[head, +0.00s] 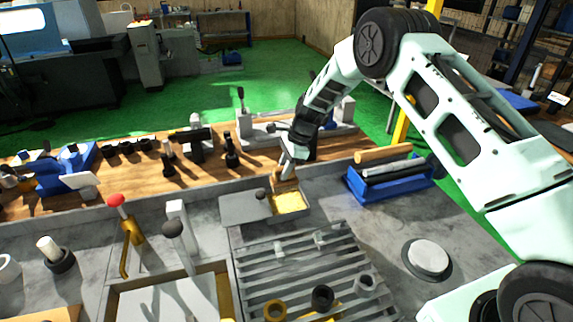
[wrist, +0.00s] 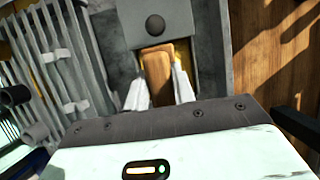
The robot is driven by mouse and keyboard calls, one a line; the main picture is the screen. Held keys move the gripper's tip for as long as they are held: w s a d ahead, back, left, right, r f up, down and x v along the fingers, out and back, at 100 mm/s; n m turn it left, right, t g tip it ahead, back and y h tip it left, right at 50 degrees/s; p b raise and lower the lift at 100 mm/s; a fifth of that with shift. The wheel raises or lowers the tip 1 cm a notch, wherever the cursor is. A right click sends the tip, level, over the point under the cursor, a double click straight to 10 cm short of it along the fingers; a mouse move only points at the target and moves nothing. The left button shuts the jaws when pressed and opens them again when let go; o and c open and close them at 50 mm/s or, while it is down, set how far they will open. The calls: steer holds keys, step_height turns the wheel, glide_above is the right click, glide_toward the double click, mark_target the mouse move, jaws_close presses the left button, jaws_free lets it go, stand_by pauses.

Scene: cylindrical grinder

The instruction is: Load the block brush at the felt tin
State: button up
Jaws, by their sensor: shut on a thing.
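The felt tin (head: 305,209) is an open, shallow grey box with a yellow felt pad (head: 289,202) inside. Its grey lid (head: 238,210), with a dark round knob, lies to the left; the lid (wrist: 178,30) is at the top of the wrist view. My gripper (head: 288,172) is shut on the block brush (head: 285,186), a brown wooden block, at the back of the tin. In the wrist view the brush (wrist: 157,73) sits between my fingers (wrist: 159,91) and hides most of the pad. I cannot tell whether its lower end touches the felt.
A slatted grey grate (head: 300,260) with several rings lies in front of the tin. A blue tray of rods (head: 388,182) stands right. A wooden shelf with tools (head: 225,165) runs behind.

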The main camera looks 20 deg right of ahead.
mark_target(284, 186)
steer(key=shift+a+f, duration=0.1)
steer(key=shift+f, duration=0.2)
steer(key=shift+w+f+b, duration=0.1)
steer(key=shift+f+b, duration=1.55)
steer(key=shift+f, duration=1.1)
steer(key=shift+f+b, duration=0.45)
steer(key=shift+f, duration=0.1)
steer(key=shift+r+p, duration=1.95)
steer(key=shift+r, duration=1.65)
steer(key=shift+f, duration=0.1)
